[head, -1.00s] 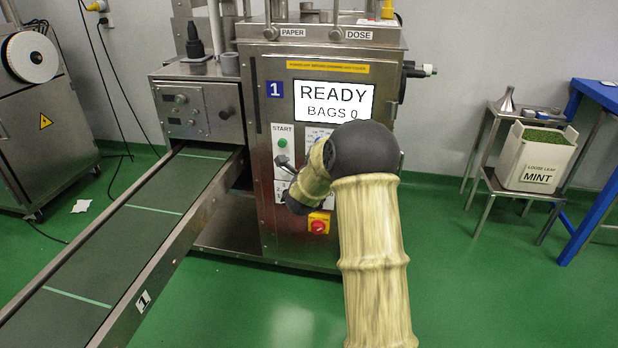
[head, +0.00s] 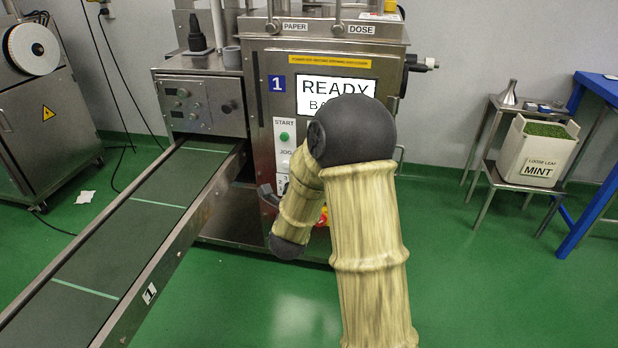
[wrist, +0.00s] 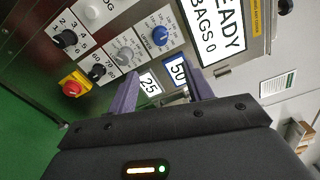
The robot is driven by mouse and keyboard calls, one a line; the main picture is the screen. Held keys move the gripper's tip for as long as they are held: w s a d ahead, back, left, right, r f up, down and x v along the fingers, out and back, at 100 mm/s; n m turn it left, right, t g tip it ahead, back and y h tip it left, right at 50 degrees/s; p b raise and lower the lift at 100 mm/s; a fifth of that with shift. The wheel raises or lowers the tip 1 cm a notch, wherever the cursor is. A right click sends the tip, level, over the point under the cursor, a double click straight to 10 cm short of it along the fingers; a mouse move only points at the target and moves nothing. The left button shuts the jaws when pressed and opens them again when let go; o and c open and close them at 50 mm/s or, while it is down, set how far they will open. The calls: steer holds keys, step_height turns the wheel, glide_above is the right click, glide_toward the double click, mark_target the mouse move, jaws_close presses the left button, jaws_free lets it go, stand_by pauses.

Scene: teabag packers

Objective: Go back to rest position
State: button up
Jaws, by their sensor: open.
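My gripper (wrist: 160,90) shows in the wrist view with its two purple fingers apart and nothing between them. It points toward the front panel of the packing machine, which reads READY, BAGS 0 on its display (wrist: 214,28). A blue knob (wrist: 160,36), a grey knob (wrist: 124,54) and a red button on a yellow plate (wrist: 72,87) lie beyond the fingers. Labels 25 and 50 show between and behind the fingers. In the head view my arm stands in front of the machine (head: 262,130) and hides most of the gripper and part of the display.
A conveyor (head: 130,235) runs from the machine to the lower left. A white bin marked MINT (head: 536,150) stands on a metal stand at the right, beside a blue table (head: 590,150).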

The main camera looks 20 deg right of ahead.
stand_by(0.4)
steer(key=s+a+f+n+g+y+p, duration=0.1)
steer(key=s+a+f+n+g+y, duration=0.35)
steer(key=a+n+y, duration=0.75)
steer(key=s+d+f+n+g+h+p, duration=0.15)
steer(key=s+n+g, duration=0.65)
steer(key=s+n, duration=0.95)
step_height(320, 180, up, 38)
steer(key=s+m+p, duration=0.1)
steer(key=p, duration=3.6)
steer(key=shift+a+f+m+p, duration=0.15)
steer(key=shift+a+m+p, duration=0.1)
steer(key=shift+m+p, duration=0.1)
steer(key=shift+s+h, duration=0.1)
steer(key=shift+h, duration=0.15)
